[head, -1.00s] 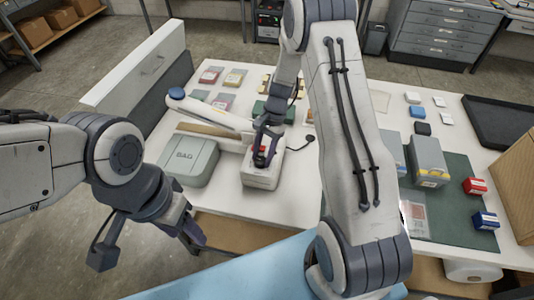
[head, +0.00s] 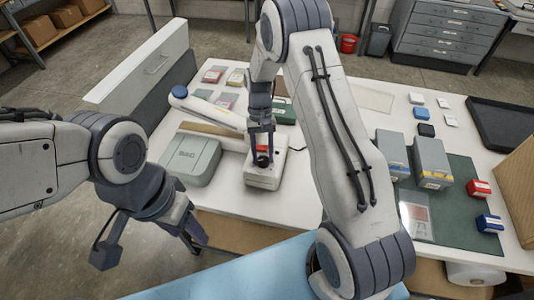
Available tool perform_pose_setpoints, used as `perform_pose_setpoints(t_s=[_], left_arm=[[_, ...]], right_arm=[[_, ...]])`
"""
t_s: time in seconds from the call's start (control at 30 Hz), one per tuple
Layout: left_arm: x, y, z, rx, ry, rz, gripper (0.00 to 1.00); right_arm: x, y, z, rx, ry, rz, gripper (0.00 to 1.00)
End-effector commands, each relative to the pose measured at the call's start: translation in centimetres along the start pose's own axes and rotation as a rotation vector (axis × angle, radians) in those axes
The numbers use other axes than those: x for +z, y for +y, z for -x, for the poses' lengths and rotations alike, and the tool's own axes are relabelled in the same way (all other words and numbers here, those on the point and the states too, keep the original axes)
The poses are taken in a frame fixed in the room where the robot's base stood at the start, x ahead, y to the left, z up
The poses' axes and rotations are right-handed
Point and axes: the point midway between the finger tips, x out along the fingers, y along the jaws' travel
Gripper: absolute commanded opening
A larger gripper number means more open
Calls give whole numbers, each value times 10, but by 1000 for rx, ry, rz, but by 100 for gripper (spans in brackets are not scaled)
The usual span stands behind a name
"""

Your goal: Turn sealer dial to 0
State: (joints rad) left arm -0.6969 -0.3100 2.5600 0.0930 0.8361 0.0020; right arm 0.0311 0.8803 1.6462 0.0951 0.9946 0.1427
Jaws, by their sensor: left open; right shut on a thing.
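The sealer (head: 264,177) is a white bench device with a long white arm with a blue end (head: 180,92) pointing to the back left. Its small dark dial (head: 262,161) is on the top of its front end. My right gripper (head: 262,153) points down over the sealer and is shut on the dial. The fingers partly cover the dial, so its marks and setting cannot be read. A red part shows just behind the dial. My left gripper (head: 150,243) is open and empty, in front of the table's left front edge.
A grey-green case (head: 190,160) stands close left of the sealer. Grey boxes (head: 430,162), a red box (head: 477,188) and a blue box (head: 488,222) stand at right on a green mat (head: 462,233). Flat packets (head: 214,75) lie behind the sealer. Table front is clear.

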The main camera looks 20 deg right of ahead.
Motion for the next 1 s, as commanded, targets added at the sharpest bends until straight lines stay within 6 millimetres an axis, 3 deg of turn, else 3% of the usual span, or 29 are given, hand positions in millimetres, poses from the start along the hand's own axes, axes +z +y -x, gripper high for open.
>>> perform_pose_setpoints(t_s=[0.67, 0.7, 1.0], left_arm=[[0, 0, -1, 0, 0, 0, 55], [0, 0, -1, 0, 0, 0, 55], [0, 0, -1, 0, 0, 0, 55]], right_arm=[[6, 0, -5, 24, -24, 51, 0], [6, 0, -5, 23, -24, 51, 59], [3, 0, -2, 22, -12, 50, 59]])
